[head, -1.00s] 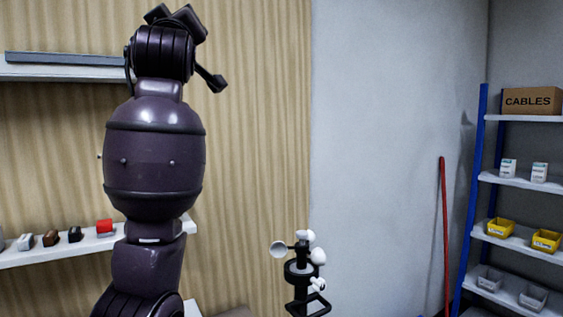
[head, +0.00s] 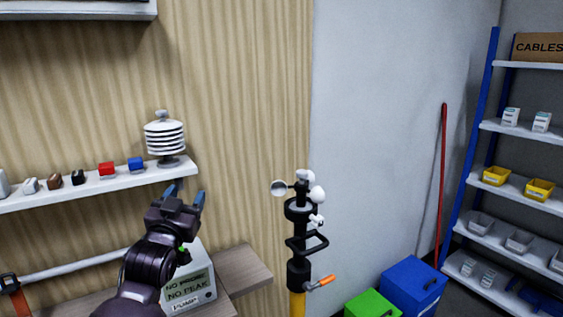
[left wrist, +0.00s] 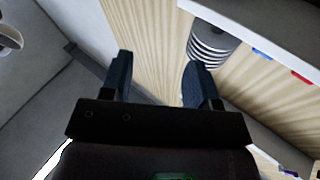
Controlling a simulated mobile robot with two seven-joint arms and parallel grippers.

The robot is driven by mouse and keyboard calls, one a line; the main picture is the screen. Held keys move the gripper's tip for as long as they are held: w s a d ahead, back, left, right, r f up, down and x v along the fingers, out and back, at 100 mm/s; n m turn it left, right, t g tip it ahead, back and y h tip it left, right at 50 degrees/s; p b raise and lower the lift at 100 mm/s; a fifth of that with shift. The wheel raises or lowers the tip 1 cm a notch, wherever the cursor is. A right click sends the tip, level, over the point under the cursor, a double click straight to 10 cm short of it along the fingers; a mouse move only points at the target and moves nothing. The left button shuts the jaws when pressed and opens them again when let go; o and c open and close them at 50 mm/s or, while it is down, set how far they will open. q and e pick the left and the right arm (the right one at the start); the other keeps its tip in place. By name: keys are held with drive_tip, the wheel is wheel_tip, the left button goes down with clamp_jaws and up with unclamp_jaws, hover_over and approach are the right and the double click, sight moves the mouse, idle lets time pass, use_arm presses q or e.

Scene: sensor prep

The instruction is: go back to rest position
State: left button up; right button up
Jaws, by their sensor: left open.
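My left gripper (head: 184,195) is open and empty in the head view, its two blue-grey fingers pointing up. It is in front of the wood-panelled wall, just below the shelf end with the white louvred sensor. In the left wrist view, the open gripper (left wrist: 155,85) shows its two dark fingers apart with nothing between them. My right gripper is in neither view.
The wall shelf (head: 105,184) bears the white louvred sensor (head: 165,138) and several small blocks. A labelled box (head: 190,284) stands on the bench (head: 243,268) behind my arm. A pole-mounted cup instrument (head: 300,215), a green bin (head: 371,305) and a blue bin (head: 412,283) stand to the right.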

use_arm(q)
drive_tip(key=s+a+f+g, duration=0.2)
drive_tip(key=s+f+g, duration=0.1)
drive_tip(key=s+f, duration=0.8)
drive_tip(key=s+a+f+n+g+y, duration=0.1)
drive_tip(key=s+a+f+g, duration=0.1)
drive_tip(key=s+f, duration=0.8)
drive_tip(key=s+a+f+n+g+y, duration=0.1)
drive_tip(key=s+a+f+g, duration=0.2)
drive_tip(key=s+f, duration=0.8)
wheel_tip(320, 180, down, 8)
drive_tip(key=shift+s+r+g, duration=0.1)
drive_tip(key=shift+s+g, duration=0.25)
drive_tip(key=shift+g, duration=0.15)
drive_tip(key=shift+c, duration=1.1)
drive_tip(key=shift+a, duration=0.2)
